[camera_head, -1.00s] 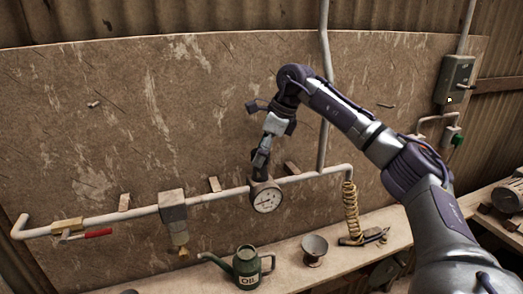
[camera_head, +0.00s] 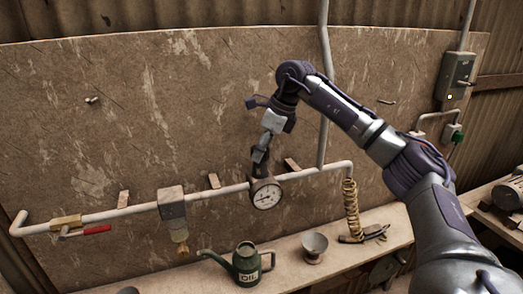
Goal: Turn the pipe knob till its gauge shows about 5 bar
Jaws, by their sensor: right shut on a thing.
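The round pressure gauge (camera_head: 266,196) has a white dial in a dark rim and sits on the pale pipe (camera_head: 226,193) along the board. Its needle and numbers are too small to read for certain. My right gripper (camera_head: 260,163) points down onto the top of the gauge's fitting and is shut on the knob there. The gripper's fingers hide the knob almost wholly. My left gripper is not in view.
A filter unit (camera_head: 171,203) and a red-handled valve (camera_head: 97,230) are on the pipe to the left. A green oil can (camera_head: 247,266), a metal funnel (camera_head: 314,246) and a coiled hose (camera_head: 351,205) are below. A grey switch box (camera_head: 455,80) hangs at the right.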

